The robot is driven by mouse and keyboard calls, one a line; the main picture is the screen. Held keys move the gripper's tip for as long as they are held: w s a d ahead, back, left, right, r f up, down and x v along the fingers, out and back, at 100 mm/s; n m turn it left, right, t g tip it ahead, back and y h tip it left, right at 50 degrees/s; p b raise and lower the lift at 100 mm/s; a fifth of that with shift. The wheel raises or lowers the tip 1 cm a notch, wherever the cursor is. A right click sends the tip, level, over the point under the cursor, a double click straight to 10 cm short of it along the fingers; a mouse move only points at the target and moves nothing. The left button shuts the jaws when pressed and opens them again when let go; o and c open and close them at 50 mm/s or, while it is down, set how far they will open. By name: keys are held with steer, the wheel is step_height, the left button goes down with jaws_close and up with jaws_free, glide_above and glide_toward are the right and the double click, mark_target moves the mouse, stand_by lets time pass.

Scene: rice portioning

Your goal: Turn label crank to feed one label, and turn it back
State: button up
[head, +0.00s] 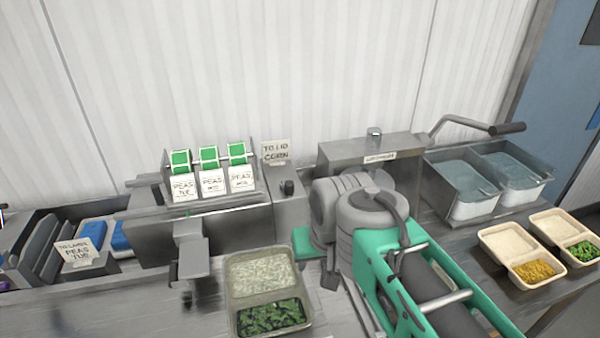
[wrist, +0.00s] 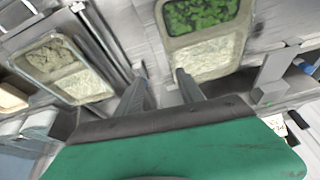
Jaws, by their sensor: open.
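A label holder (head: 212,172) with several green rolls and printed labels reading PEAS stands on the grey bench in the head view. A dark knob (head: 287,188) sits on the grey housing at its right. A bent crank arm with a dark grip (head: 506,128) sticks out from the grey box farther right. I cannot tell which of these is the label crank. My gripper is open and empty in the wrist view (wrist: 160,72), fingers apart and pointing toward the bench. In the head view my arm hides most of it; only a green part shows beside the rice tray.
A tray of rice and greens (head: 260,258) stands just left of my arm. Two water-filled bins (head: 462,203) and two food trays (head: 507,238) stand at the right. A sign (head: 276,152) rises behind the knob.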

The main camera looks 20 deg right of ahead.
steer(key=w+r+m+g+p, duration=0.1)
steer(key=w+r+m, duration=0.25)
steer(key=w, duration=0.35)
steer(key=w+r+m+g+p, duration=0.1)
steer(key=w+r+m, duration=0.1)
steer(key=w+r, duration=0.35)
steer(key=m+g+p, duration=0.2)
steer(key=m, duration=0.4)
glide_above(289, 183)
steer(key=shift+w+f+b, duration=0.1)
steer(key=shift+f+b, duration=0.1)
steer(key=shift+b, duration=0.1)
step_height(289, 183, down, 8)
steer(key=b, duration=0.6)
steer(key=shift+r, duration=0.2)
jaws_close()
